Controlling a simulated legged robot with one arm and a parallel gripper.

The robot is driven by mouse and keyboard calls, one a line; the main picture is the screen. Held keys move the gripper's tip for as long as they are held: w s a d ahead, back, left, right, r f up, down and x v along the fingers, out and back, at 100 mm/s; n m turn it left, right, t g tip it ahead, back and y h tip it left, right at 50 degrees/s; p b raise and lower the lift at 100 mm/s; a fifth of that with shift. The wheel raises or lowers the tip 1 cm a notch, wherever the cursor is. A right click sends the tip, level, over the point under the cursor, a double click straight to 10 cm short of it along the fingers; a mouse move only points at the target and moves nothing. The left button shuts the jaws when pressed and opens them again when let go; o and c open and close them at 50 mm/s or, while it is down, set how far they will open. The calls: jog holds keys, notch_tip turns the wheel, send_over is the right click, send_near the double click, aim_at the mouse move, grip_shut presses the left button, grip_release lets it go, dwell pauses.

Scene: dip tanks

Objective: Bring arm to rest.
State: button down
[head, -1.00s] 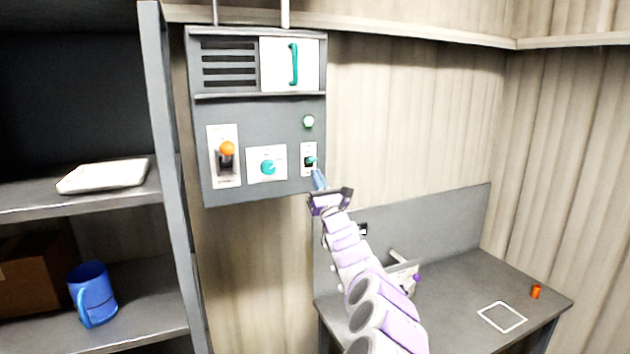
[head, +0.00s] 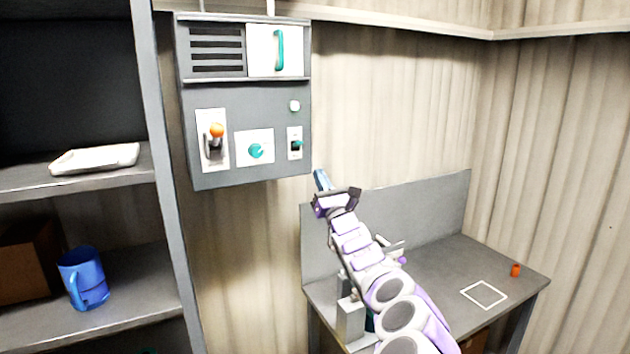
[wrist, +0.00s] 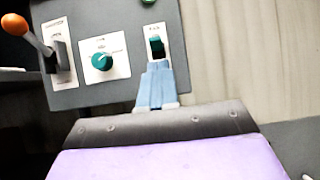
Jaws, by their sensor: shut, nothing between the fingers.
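My gripper (head: 320,180) is shut and empty, its blue fingers together, just off the lower right corner of the grey control panel (head: 250,95). In the wrist view the shut fingers (wrist: 157,82) line up below the teal rocker switch (wrist: 156,47), apart from it as the head view shows. My arm reaches up from the bottom right, over the grey bench.
The panel also carries an orange-knobbed lever (head: 217,130), a teal dial (head: 256,150), and a pale round lamp (head: 294,106). A shelf at left holds a white tray (head: 95,158) and a blue mug (head: 84,280). An orange cylinder (head: 515,270) stands on the bench (head: 440,272).

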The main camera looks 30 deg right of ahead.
jog(key=s+a+r+n+g+y+b, duration=0.1)
jog(key=s+a+r+n+g+y, duration=0.15)
jog(key=a+n+y, duration=0.5)
jog(key=s+a+r+n+g+y, duration=0.2)
jog(key=s+a+n+g+y, duration=0.15)
jog(key=a, duration=0.75)
jog(key=s+a+r+n+g+y+b, duration=0.1)
jog(key=s+a+r+n+g+y, duration=0.1)
jog(key=a+n+y, duration=0.6)
jog(key=s+a+f+n+g+h+b, duration=0.1)
jog(key=s+a+f+n+g, duration=0.25)
jog(key=s+a, duration=0.3)
jog(key=s+a+f+n+g+b, duration=0.1)
jog(key=s+a+f+n+g, duration=0.15)
jog(key=s+a+g, duration=0.45)
jog(key=s+a+f+n+g+h, duration=0.1)
jog(key=s+a+f+n+g, duration=0.15)
jog(key=s+a+n, duration=0.4)
jog(key=s+f+n+g+h+b, duration=0.15)
jog(key=s+f+h, duration=0.25)
jog(key=s+f, duration=0.4)
jog(key=s+f+n+g+h+b, duration=0.1)
jog(key=s+f+g+h, duration=0.3)
jog(key=f, duration=0.6)
jog(key=s+d+f+n+h+b, duration=0.2)
jog(key=s+d+f+h, duration=0.7)
jog(key=s+d+f, duration=0.6)
jog(key=s+d, duration=0.2)
jog(key=d, duration=0.2)
jog(key=shift+f, duration=0.15)
